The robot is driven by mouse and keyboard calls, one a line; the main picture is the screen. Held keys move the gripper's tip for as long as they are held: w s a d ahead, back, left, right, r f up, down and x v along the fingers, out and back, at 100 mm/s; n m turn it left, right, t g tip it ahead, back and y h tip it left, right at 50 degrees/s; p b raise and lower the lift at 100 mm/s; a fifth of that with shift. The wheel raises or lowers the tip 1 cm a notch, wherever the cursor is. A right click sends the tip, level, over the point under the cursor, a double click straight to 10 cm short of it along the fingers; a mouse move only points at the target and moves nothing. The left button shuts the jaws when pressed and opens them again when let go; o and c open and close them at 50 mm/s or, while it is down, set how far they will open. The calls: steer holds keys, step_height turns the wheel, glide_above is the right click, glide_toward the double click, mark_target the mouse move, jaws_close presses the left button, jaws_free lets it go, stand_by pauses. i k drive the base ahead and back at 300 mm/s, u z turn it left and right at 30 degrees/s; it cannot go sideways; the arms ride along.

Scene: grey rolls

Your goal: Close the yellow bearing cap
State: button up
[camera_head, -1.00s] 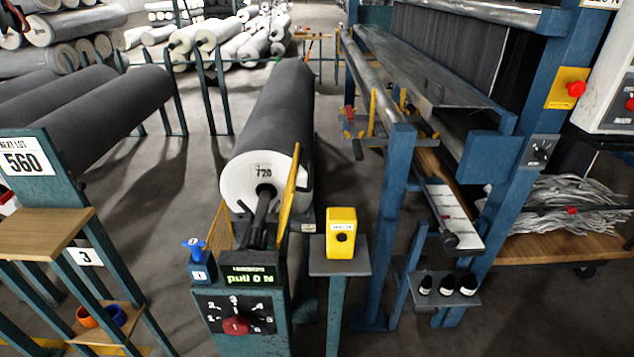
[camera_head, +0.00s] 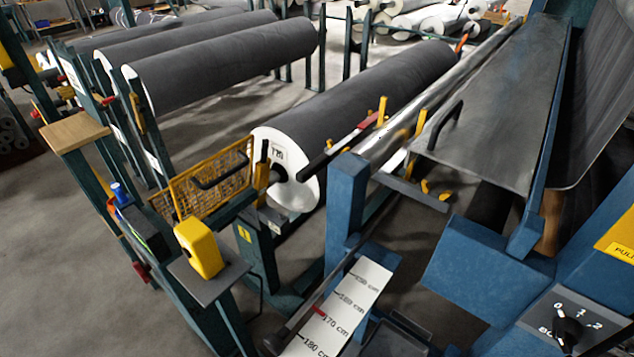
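A small upright yellow piece with a black grip (camera_head: 262,168), likely the bearing cap, stands beside the dark shaft end of the grey roll marked 720 (camera_head: 365,95). It looks raised rather than lying over the shaft, but the bearing seat below is partly hidden. A yellow mesh guard (camera_head: 208,180) with a black handle stands just left of it. My gripper is not in view.
A yellow box (camera_head: 200,248) sits on a grey post shelf in front. A blue machine frame (camera_head: 345,195) and a white centimetre scale (camera_head: 345,305) stand to the right. More grey rolls (camera_head: 220,65) lie behind. Open floor (camera_head: 60,260) is at the left.

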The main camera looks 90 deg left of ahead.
mark_target(263, 166)
steer(key=i, duration=0.3)
steer(key=u, duration=3.25)
steer(key=k, duration=0.6)
steer(key=u, duration=0.65)
steer(key=i, duration=1.2)
steer(key=z, duration=0.6)
